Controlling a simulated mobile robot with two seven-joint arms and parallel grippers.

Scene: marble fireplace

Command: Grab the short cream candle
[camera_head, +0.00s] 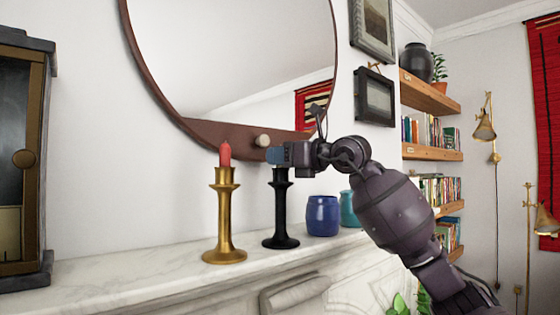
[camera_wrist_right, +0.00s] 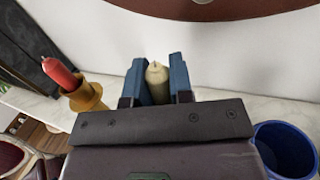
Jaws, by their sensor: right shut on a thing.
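The short cream candle (camera_wrist_right: 157,84) shows in the right wrist view, between the two blue fingers of my right gripper (camera_wrist_right: 160,80), its wick end up. In the head view my right gripper (camera_head: 276,155) is above the black candlestick (camera_head: 281,212), and its blue finger hides the candle. The gripper is shut on the candle. I cannot tell whether the candle's base still touches the candlestick. My left gripper is not in view.
A gold candlestick (camera_head: 225,220) with a red candle (camera_head: 225,154) stands left on the marble mantel (camera_head: 150,262). A blue jar (camera_head: 322,216) and a teal jar (camera_head: 348,208) stand right. A round mirror (camera_head: 220,55) with a pale knob (camera_head: 262,140) hangs behind.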

